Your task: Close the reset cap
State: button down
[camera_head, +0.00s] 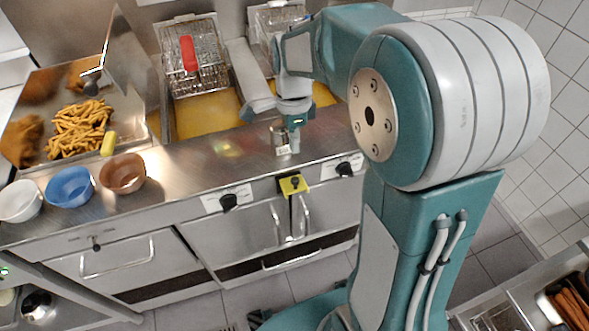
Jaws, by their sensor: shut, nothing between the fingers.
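A small yellow square piece (293,185) with a dark knob-like spot sits on the fryer's front panel, between two black dials. It looks like the reset cap, with a black part beside it and a dark strip hanging below. Whether the cap stands open or lies flat is too small to tell. My gripper (288,148) is shut and empty, pointing down over the counter's front strip. It is above and behind the yellow piece in the picture, apart from it. My wrist hides part of the fryer behind.
Two fryer baskets, the left one (191,57) with a red handle, stand over oil at the back. White, blue (70,187) and brown (122,174) bowls line the counter's left front. A tray of fries (80,130) is behind them. Two dials (229,202) (344,169) flank the yellow piece.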

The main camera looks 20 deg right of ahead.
aim_at(295, 179)
jog(key=f, duration=0.2)
jog(key=s+f, duration=0.1)
jog(key=f, duration=0.5)
jog(key=shift+s+a, duration=0.15)
jog(key=shift+s, duration=0.1)
